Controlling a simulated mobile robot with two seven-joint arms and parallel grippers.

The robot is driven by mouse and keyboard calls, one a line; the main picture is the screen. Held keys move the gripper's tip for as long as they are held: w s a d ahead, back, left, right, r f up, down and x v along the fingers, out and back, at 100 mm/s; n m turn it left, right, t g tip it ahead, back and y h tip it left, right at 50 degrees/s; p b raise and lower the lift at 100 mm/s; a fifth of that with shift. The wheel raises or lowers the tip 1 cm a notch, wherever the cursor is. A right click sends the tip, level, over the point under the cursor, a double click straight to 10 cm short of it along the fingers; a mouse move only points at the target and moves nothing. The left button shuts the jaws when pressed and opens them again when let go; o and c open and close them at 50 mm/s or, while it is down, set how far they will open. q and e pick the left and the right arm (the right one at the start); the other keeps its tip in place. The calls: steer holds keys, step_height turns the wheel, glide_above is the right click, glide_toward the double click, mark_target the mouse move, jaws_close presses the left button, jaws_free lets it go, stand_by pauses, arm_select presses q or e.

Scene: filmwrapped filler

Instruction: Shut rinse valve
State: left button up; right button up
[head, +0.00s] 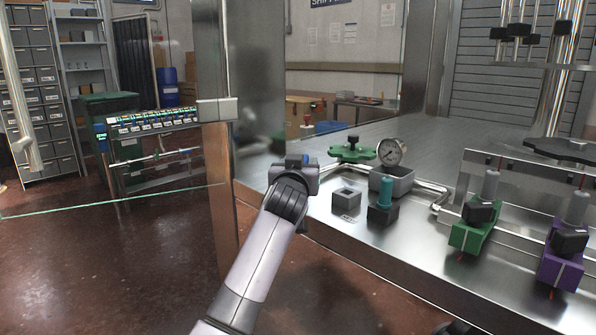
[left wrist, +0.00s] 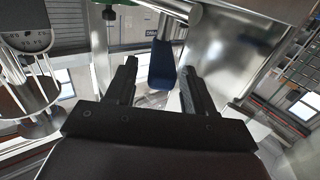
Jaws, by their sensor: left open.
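My left gripper (head: 295,166) is at the left end of the steel bench, seen from behind, its fingers hidden in the head view. In the left wrist view the gripper (left wrist: 158,68) is open. A blue lever-like piece (left wrist: 162,66) shows between its fingers; contact cannot be told. A bit of blue (head: 297,159) also shows at the gripper's top in the head view. A green handwheel (head: 352,151) stands on the bench pipework beside a round gauge (head: 388,152), right of the gripper. No label tells which is the rinse valve.
A grey square socket block (head: 346,198) and a teal-topped dark block (head: 384,205) lie right of my gripper. Green (head: 472,235) and purple (head: 562,265) fixtures stand further right.

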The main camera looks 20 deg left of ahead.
arm_select(q)
steer(key=s+d, duration=0.1)
steer(key=s, duration=0.5)
steer(key=shift+s+d, duration=0.15)
steer(key=shift+s, duration=0.2)
